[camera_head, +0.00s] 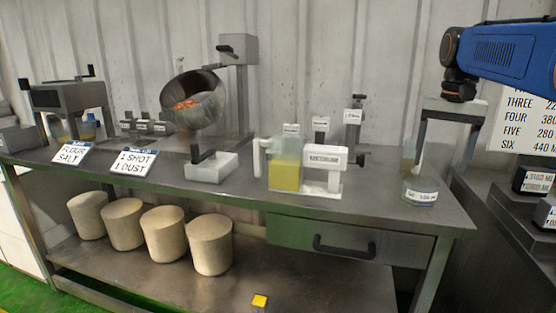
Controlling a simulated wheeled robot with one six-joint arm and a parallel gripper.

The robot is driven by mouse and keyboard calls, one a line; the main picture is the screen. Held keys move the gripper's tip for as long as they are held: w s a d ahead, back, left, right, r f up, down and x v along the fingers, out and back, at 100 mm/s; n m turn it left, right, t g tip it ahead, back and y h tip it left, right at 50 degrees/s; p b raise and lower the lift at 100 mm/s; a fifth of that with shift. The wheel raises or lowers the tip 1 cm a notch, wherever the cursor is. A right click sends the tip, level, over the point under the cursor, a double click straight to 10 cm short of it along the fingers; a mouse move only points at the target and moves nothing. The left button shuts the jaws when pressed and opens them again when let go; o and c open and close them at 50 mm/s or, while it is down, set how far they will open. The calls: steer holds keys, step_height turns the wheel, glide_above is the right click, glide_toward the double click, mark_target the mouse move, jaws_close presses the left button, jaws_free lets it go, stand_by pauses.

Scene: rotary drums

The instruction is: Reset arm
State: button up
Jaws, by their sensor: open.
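My blue arm (510,58) reaches in from the upper right edge. My gripper (445,160) hangs from it with its two grey fingers pointing down and spread wide apart. I see nothing held between the fingers. The gripper is in front of the wall, over the right end of the grey bench (400,222). A glass jar (419,190) with a label stands on the bench below the left finger. I cannot tell whether they touch.
A tilted metal drum (192,98) with orange contents stands at the back. A white dispenser (322,170) stands beside a yellow-filled container (285,176). Several beige cylinders stand on the lower shelf. Dark labelled blocks (535,180) are at far right.

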steer(key=s+a+f+n+t, duration=0.2)
steer(key=s+a+f, duration=0.3)
steer(key=s+f, duration=0.7)
steer(key=s+a+f+n+t, duration=0.1)
steer(key=s+a+f+n, duration=0.3)
steer(key=s+f, duration=0.8)
steer(key=shift+s+a+f+t, duration=0.25)
steer(key=shift+a+f+t, duration=0.15)
steer(key=shift+a+f, duration=0.5)
